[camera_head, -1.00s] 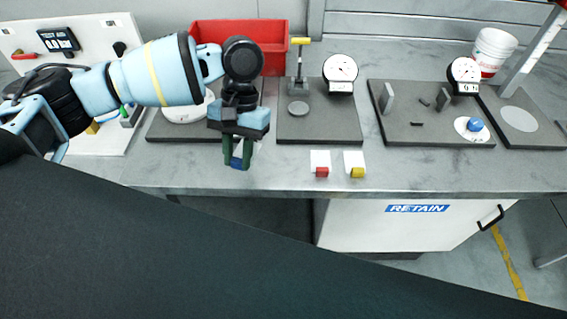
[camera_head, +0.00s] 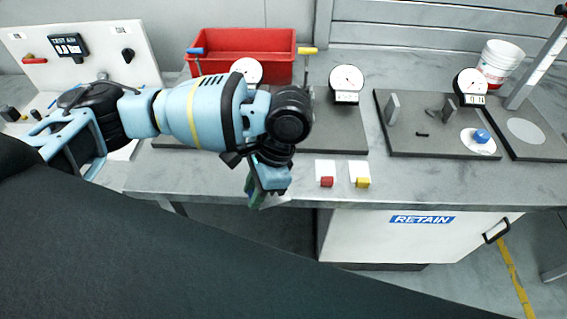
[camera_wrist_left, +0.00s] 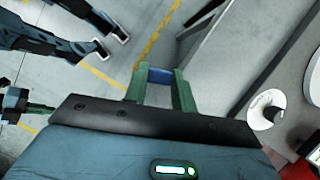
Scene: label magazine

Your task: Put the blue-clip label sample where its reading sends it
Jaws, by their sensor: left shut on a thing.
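My left gripper (camera_head: 262,195) is tilted just off the bench's front edge, left of the label samples. In the left wrist view its green fingers (camera_wrist_left: 161,88) are shut on the blue clip (camera_wrist_left: 160,75), with floor below; the sample's label is not clearly visible. The red-clip sample (camera_head: 327,181) and yellow-clip sample (camera_head: 363,182) lie on white cards near the bench front. The RETAIN drawer (camera_head: 370,238) is under the bench. A red bin (camera_head: 225,66) stands at the back. What appears to be my right gripper (camera_wrist_left: 38,107) is cut off in the wrist view.
Dial gauges (camera_head: 346,80) and (camera_head: 470,85) stand on dark grey plates. A blue knob (camera_head: 482,136) sits on a white disc at right. A white bucket (camera_head: 500,60) is behind it. A panel with a small display (camera_head: 68,47) stands at left.

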